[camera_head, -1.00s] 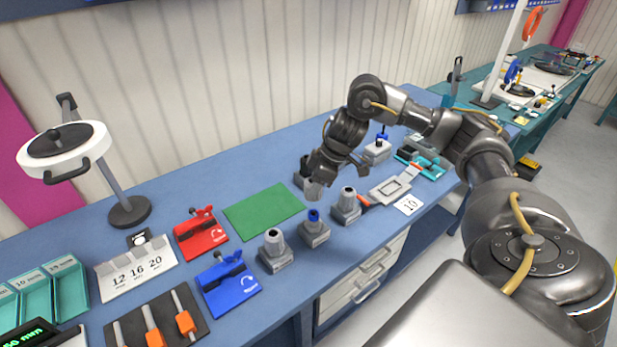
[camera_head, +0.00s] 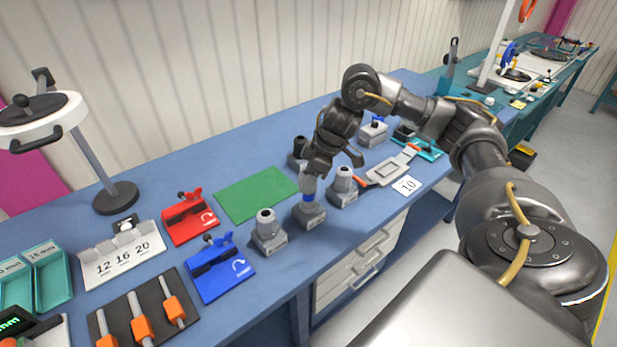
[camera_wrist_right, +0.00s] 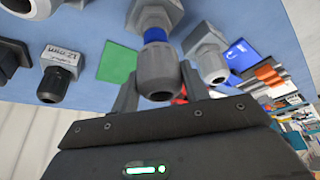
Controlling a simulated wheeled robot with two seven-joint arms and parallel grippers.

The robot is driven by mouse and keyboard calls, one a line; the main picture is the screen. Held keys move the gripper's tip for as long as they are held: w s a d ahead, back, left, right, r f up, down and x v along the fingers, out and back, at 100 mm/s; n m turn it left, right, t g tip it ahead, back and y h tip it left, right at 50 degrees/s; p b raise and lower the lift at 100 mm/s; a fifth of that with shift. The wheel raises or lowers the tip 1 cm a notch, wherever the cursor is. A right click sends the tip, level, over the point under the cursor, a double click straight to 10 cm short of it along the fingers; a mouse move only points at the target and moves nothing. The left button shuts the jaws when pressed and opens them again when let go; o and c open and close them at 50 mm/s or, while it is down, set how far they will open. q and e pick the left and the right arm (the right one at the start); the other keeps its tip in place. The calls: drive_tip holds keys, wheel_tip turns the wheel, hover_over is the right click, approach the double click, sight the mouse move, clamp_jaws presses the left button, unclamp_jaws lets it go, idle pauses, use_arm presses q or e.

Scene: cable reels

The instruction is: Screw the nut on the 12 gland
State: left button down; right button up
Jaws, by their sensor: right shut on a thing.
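My right gripper (camera_head: 312,178) is shut on a grey nut (camera_wrist_right: 158,76), which sits between the fingers in the right wrist view. The nut is in line with a gland that has a blue middle (camera_head: 308,197) and a grey base (camera_head: 309,217). The blue part also shows in the wrist view (camera_wrist_right: 155,36), right against the nut. I cannot tell how far the nut is over it. Grey glands stand on either side, one nearer (camera_head: 268,233) and one farther (camera_head: 343,187). A dark-capped block (camera_wrist_right: 58,68) bears an upside-down label like 12 mm. My left gripper is not in view.
A green mat (camera_head: 255,195), a red fixture (camera_head: 190,218) and a blue fixture (camera_head: 220,270) lie to the left. A white stand (camera_head: 122,262) is marked 12, 16, 20. A card marked 10 (camera_head: 408,186) lies right. A magnifier lamp (camera_head: 45,125) stands at far left.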

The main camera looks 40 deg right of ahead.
sight(309, 192)
drive_tip(key=shift+p, duration=0.4)
drive_tip(key=shift+s, duration=0.1)
drive_tip(key=shift+f, duration=0.2)
idle(0.4)
drive_tip(key=shift+f+b, duration=0.7)
drive_tip(key=shift+f, duration=0.45)
drive_tip(key=shift+f+b, duration=0.7)
drive_tip(key=shift+f, duration=0.65)
